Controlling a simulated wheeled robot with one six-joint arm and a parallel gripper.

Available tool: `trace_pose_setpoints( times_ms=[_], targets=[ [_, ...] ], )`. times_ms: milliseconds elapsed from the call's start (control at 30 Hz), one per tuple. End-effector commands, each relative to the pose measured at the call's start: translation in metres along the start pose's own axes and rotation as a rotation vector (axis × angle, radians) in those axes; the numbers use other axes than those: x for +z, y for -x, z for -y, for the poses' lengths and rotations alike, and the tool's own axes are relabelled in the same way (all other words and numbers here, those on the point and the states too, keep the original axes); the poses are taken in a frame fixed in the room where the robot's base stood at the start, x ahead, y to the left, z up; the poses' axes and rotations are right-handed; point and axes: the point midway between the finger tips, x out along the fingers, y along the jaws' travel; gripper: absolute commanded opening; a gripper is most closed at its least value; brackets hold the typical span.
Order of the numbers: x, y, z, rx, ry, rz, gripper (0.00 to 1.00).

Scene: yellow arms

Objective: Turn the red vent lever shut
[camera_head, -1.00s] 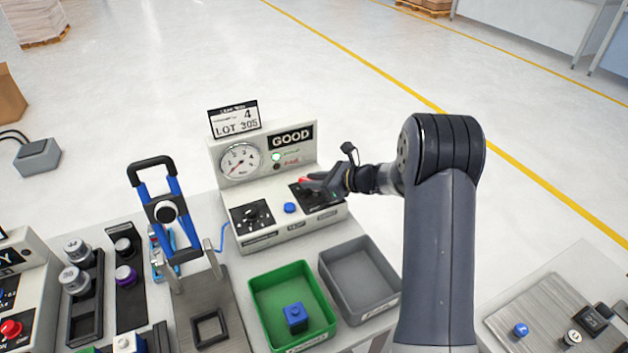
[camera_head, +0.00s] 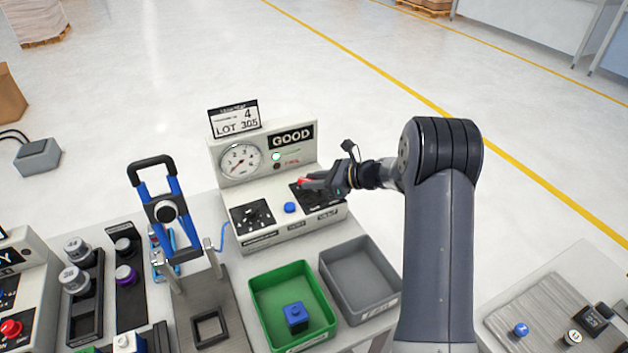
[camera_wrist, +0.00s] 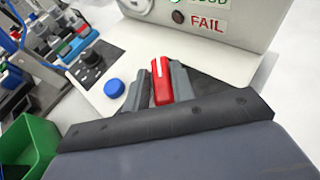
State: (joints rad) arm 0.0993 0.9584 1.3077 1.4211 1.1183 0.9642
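The red vent lever (camera_wrist: 161,82) stands between the two grey fingers of my gripper (camera_wrist: 160,85) in the wrist view, with a finger close against each side. In the head view the lever (camera_head: 304,182) shows as a small red piece at the tip of my gripper (camera_head: 318,182), on the black plate at the right of the test panel (camera_head: 275,215). The gripper hides part of the lever and its plate, so the lever's exact angle is hard to read.
A blue button (camera_head: 290,208) and a black knob (camera_head: 252,215) sit left of the lever. The gauge (camera_head: 241,160) has its needle at the lower left, and a GOOD sign (camera_head: 291,137) stands beside it. A green bin (camera_head: 260,300) and grey bin (camera_head: 385,255) stand in front.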

Motion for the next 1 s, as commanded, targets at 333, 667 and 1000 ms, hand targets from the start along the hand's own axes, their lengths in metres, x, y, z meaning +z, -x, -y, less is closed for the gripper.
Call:
trace_pose_setpoints(
  times_ms=[333,667,1000],
  targets=[
    [0.0,0.0,0.0,-0.001,-0.001,0.0,0.42],
    [-0.001,0.026,0.001,-0.005,0.0,0.002,0.42],
    [-0.001,0.091,0.001,-0.005,-0.001,0.001,0.42]
  ],
)
